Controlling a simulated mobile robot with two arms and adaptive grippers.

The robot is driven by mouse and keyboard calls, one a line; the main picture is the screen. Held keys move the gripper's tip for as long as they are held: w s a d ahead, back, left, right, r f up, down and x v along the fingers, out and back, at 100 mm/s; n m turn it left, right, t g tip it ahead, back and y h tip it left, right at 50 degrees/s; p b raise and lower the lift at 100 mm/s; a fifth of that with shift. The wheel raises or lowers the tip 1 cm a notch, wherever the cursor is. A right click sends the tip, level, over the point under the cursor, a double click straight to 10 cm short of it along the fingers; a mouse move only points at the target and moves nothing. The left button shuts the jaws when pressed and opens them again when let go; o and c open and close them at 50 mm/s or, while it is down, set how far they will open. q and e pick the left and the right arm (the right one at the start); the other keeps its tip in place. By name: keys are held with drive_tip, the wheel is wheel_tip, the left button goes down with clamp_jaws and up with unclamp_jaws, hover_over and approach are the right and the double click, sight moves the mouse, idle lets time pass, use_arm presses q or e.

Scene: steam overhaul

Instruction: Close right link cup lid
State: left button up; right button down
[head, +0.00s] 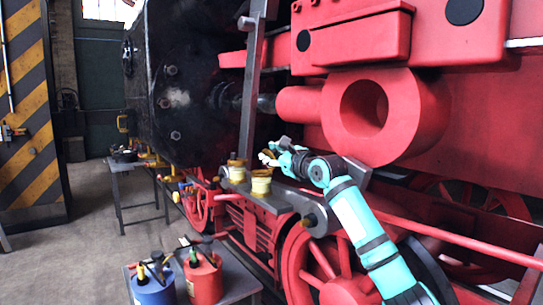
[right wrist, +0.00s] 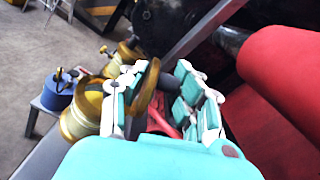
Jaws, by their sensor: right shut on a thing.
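The right link cup (head: 260,184) is a brass-yellow oil cup on the grey link bar. It also shows in the right wrist view (right wrist: 80,112) just left of my fingers. Its lid (right wrist: 149,86) is a brass disc standing steeply tilted, off the cup's mouth. My right gripper (head: 268,156) is just above and beside the cup. In the right wrist view its fingers (right wrist: 165,88) are shut on the lid, with the disc between them. The hinge is hidden by the fingers. My left gripper is not in view.
A second brass cup (head: 237,171) stands just left on the same bar (head: 285,195). A grey upright lever (head: 250,95) rises behind. A red cylinder (head: 372,112) is close on the right. Blue (head: 154,288) and red (head: 204,278) oil cans stand on a low table.

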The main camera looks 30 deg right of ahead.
drive_tip(key=shift+s+a+n+b, duration=0.1)
drive_tip(key=shift+a+n+b, duration=0.2)
drive_tip(key=shift+n, duration=0.7)
drive_tip(key=shift+a+n+b, duration=0.25)
drive_tip(key=shift+a+n, duration=0.1)
drive_tip(key=shift+n, duration=0.65)
drive_tip(key=shift+s+a+n+b, duration=0.1)
drive_tip(key=shift+a+n+b, duration=0.2)
drive_tip(key=shift+n, duration=0.7)
idle(1.2)
drive_tip(key=c, duration=1.2)
unclamp_jaws()
drive_tip(key=shift+w, duration=0.1)
drive_tip(key=shift+c, duration=0.2)
drive_tip(key=shift+o, duration=0.5)
drive_tip(key=shift+f, duration=0.2)
drive_tip(key=s, duration=1.2)
drive_tip(key=shift+d, duration=0.45)
